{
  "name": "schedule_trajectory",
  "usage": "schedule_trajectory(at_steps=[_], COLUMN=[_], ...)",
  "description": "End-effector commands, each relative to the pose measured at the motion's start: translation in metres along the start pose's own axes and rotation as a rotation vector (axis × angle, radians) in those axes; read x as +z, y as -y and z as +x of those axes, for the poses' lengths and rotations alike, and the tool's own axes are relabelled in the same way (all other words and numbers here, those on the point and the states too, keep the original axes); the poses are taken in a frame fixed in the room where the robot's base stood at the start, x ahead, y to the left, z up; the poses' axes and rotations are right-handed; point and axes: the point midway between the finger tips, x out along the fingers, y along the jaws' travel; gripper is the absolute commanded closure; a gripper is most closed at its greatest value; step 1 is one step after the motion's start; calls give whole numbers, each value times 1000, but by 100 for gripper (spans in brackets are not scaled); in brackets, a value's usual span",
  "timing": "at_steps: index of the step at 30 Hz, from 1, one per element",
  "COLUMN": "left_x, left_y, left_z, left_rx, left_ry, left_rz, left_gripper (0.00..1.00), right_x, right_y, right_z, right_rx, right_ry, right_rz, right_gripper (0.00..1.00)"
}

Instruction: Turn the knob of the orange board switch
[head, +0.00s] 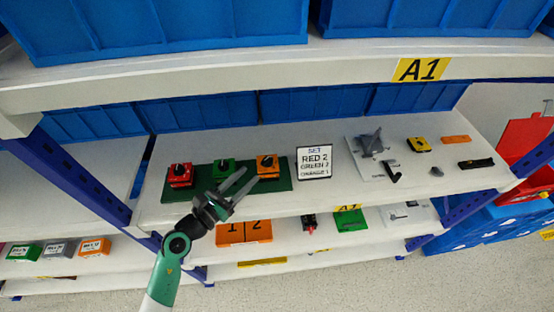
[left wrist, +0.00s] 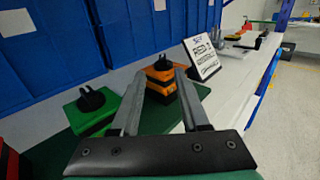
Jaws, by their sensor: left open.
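The orange switch (head: 267,166) with a black knob stands at the right end of a green board on the middle shelf. In the left wrist view the orange switch (left wrist: 162,80) shows ahead, between my finger tips, its knob on top. My left gripper (head: 240,182) is open and empty, its fingers pointing at the switch from the front left. In the left wrist view the left gripper (left wrist: 157,85) appears apart from the knob, though contact with the body cannot be told. A green switch (head: 222,168) and a red switch (head: 180,174) stand to the left. My right gripper is out of view.
The green board (head: 213,190) carries all three switches. A grey device (head: 372,148) and small parts lie further right. Blue bins (head: 315,107) stand behind; the upper shelf edge (head: 240,72) hangs above.

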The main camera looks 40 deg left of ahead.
Motion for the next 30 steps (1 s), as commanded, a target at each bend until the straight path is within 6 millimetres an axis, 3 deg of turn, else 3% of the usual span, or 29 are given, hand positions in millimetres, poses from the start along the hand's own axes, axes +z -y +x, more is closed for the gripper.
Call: schedule_trajectory(at_steps=[8, 21, 30], left_x=[3, 2, 3], left_y=[0, 0, 0], left_z=[10, 100, 115], left_rx=[1, 1, 1], left_ry=[10, 9, 7], left_rz=[-1, -1, -1], left_gripper=[55, 55, 55], right_x=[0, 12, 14], right_y=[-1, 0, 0], right_z=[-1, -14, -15], right_rx=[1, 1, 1], right_ry=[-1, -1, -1], right_rz=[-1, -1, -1], right_gripper=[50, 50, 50])
